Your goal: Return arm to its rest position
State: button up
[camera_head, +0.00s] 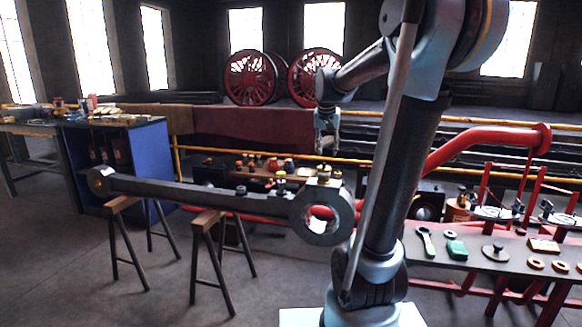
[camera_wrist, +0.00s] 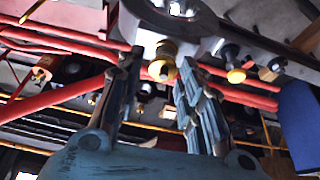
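My arm (camera_head: 400,150) rises from its base at the lower middle in the head view, bends at the top, and its forearm reaches left. My gripper (camera_head: 326,150) hangs pointing down at the end of it, over the big end of a long steel connecting rod (camera_head: 210,193). In the wrist view my gripper's (camera_wrist: 158,68) two fingers stand apart with nothing held between them. A brass-coloured fitting (camera_wrist: 163,60) on the rod (camera_wrist: 185,20) shows beyond the fingertips; whether it touches them I cannot tell.
The rod lies on two sawhorses (camera_head: 207,221). A bench (camera_head: 460,262) with a green-handled tool and round parts stands at right. A red pipe (camera_head: 480,140) curves behind my arm. A blue cabinet (camera_head: 145,150) stands at left. Floor at lower left is clear.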

jog(key=s+f+n, duration=0.1)
jog(key=s+f, duration=0.6)
jog(key=s, duration=0.3)
jog(key=s+d+f+n+g, duration=0.1)
jog(key=s+f, duration=0.6)
jog(key=s, duration=0.4)
jog(key=s+f+n+y, duration=0.1)
jog(key=s+f, duration=0.6)
jog(key=s, duration=0.4)
jog(key=shift+d+g, duration=0.2)
jog(key=shift+g, duration=0.2)
